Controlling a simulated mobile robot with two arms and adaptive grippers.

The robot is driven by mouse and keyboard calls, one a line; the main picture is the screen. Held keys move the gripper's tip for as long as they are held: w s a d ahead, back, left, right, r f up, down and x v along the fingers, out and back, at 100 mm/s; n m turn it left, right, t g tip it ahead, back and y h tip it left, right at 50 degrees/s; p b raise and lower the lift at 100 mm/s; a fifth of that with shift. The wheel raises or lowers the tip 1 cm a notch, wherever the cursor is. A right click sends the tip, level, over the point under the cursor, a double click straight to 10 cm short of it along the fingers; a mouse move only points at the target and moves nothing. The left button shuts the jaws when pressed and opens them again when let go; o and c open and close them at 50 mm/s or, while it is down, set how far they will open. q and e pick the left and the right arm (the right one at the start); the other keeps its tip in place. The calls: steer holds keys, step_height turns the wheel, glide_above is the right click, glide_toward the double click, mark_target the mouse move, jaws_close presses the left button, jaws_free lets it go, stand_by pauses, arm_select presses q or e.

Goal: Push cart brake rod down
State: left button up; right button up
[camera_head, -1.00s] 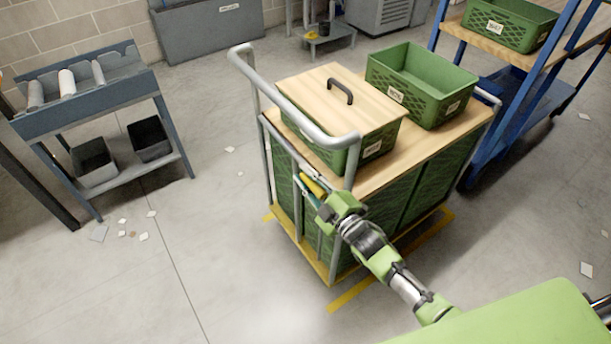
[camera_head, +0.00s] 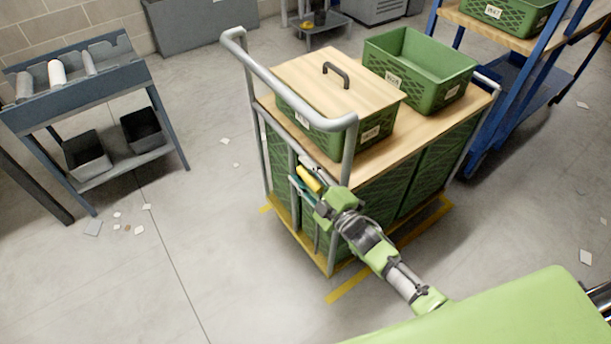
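The cart (camera_head: 430,163) stands in the middle of the camera_head view, with a grey tubular push handle (camera_head: 290,90) at its near-left end. A yellow grip (camera_head: 309,179), likely part of the brake rod, shows at the handle end below the wooden top. A thin teal part lies just beside it. My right gripper (camera_head: 318,200) is at the cart's handle end, just below the yellow grip. Its fingers are small and partly hidden by the handle post, so I cannot tell if they are open or touching the rod. My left gripper is not in view.
A lidded green crate (camera_head: 336,85) and an open green crate (camera_head: 425,75) sit on the cart. A blue rack (camera_head: 520,100) stands right, a grey roller stand (camera_head: 85,100) left. Yellow floor tape (camera_head: 350,292) runs under the cart. Floor left of it is mostly clear, with paper scraps.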

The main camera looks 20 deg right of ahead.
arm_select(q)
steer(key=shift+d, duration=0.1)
arm_select(e)
steer(key=v, duration=1.2)
